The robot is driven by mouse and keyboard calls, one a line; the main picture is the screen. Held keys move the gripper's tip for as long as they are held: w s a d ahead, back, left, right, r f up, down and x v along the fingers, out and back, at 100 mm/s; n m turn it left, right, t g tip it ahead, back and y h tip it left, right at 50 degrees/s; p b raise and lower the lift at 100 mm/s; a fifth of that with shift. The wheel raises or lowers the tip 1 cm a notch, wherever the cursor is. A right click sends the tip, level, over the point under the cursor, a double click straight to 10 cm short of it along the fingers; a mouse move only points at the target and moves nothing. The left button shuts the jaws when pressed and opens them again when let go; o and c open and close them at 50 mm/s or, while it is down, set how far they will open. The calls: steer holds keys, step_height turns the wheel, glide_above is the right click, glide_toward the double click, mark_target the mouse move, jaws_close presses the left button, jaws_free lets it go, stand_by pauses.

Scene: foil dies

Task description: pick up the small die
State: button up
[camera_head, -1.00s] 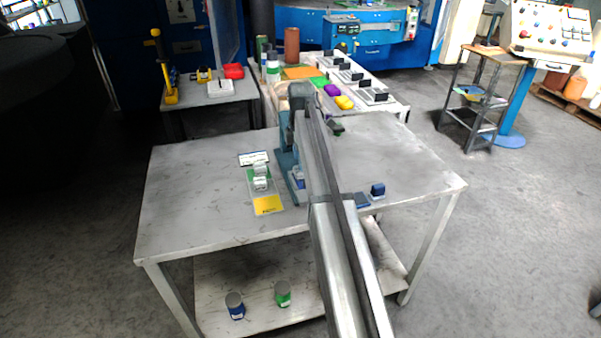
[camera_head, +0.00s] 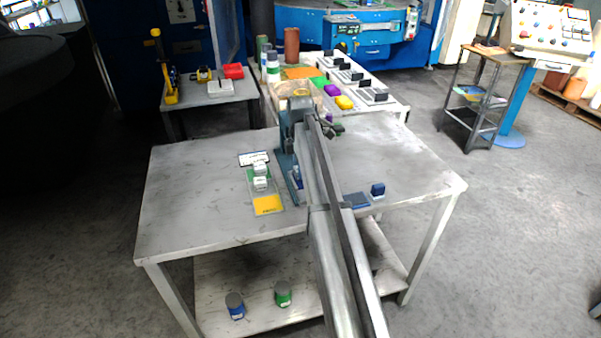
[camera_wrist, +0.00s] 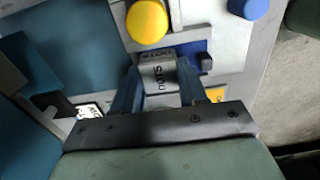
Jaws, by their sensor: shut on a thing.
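In the wrist view my gripper (camera_wrist: 160,74) is shut on a small grey block with dark lettering, the die (camera_wrist: 162,76). One blue finger stands on each side of it. A dark blue part lies right behind the die, and I cannot tell whether they touch. In the head view my arm hides the gripper and the held die. A blue-grey press (camera_head: 287,150) stands on the table beside the arm. Two pale blocks (camera_head: 260,175) stand left of the press, near a yellow card (camera_head: 268,204).
A blue block (camera_head: 377,189) and a dark blue pad (camera_head: 356,200) lie right of my arm on the grey table (camera_head: 200,205). A yellow round knob (camera_wrist: 147,21) and a blue one (camera_wrist: 248,8) are close in the wrist view. The table's left side is clear.

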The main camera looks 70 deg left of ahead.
steer(key=shift+c, duration=0.5)
step_height(320, 180, up, 9)
steer(key=shift+r, duration=0.1)
steer(key=shift+d+f, duration=0.1)
steer(key=shift+f, duration=4.4)
steer(key=shift+f, duration=0.1)
steer(key=o, duration=0.9)
step_height(320, 180, up, 12)
steer(key=shift+r, duration=0.15)
steer(key=shift+w, duration=0.1)
